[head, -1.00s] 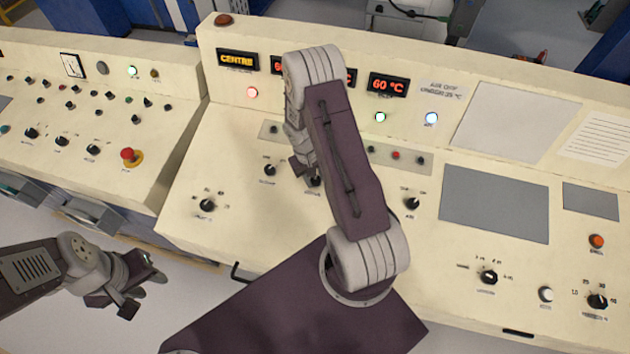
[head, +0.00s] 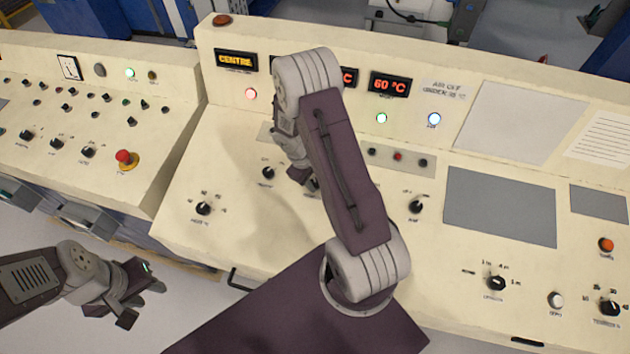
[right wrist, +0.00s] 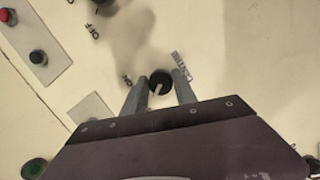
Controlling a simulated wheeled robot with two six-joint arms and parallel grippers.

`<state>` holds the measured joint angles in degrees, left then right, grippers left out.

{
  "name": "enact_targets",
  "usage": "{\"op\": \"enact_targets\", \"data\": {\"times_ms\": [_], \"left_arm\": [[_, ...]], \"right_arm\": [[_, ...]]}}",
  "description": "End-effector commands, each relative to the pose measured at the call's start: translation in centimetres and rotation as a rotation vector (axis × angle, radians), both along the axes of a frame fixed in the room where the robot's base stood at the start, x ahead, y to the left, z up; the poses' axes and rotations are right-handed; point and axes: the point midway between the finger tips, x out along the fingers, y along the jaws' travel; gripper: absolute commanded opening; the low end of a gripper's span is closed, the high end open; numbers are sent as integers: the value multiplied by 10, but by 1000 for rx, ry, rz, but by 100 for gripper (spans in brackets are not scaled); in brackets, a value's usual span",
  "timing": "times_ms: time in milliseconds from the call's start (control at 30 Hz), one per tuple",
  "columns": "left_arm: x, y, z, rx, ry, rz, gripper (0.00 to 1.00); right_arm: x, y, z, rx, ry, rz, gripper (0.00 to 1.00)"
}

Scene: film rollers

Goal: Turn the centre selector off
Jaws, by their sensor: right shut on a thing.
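The centre selector is a small black round knob (right wrist: 160,84) with a white pointer line, beside a CENTRE label, in the right wrist view. An ON mark shows to its left there. My right gripper (right wrist: 157,85) has one finger on each side of the knob and is shut on it. In the head view my right gripper (head: 304,180) is low over the middle of the sloping console, and my arm hides most of the knob. My left gripper (head: 142,298) is open and empty, in front of the left console and clear of it.
The cream console (head: 240,260) carries other knobs close by: one to the left (head: 268,173), one to the right (head: 416,206). A small button plate (head: 385,166) lies behind. A red stop button (head: 123,156) sits on the left console. A CENTRE display (head: 236,60) is lit.

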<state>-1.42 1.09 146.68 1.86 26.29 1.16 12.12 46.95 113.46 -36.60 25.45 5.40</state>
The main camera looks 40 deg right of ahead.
Motion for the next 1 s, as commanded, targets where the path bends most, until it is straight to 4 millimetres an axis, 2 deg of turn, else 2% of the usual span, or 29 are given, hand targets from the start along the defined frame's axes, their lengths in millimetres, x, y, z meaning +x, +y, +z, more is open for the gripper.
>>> {"op": "enact_targets", "data": {"times_ms": [333,367,400,433,767,1000], "left_arm": [[0,0,0,0,0,0,36],[0,0,0,0,0,0,36],[0,0,0,0,0,0,36],[0,0,0,0,0,0,36],[0,0,0,0,0,0,36],[0,0,-2,0,0,0,36]], "right_arm": [[2,0,1,-1,-4,6,0],[2,0,1,-1,-4,6,42],[2,0,1,-1,-4,6,53],[2,0,1,0,-3,5,55],[1,1,5,-2,-3,5,55],[7,13,52,-2,-8,5,55]]}}
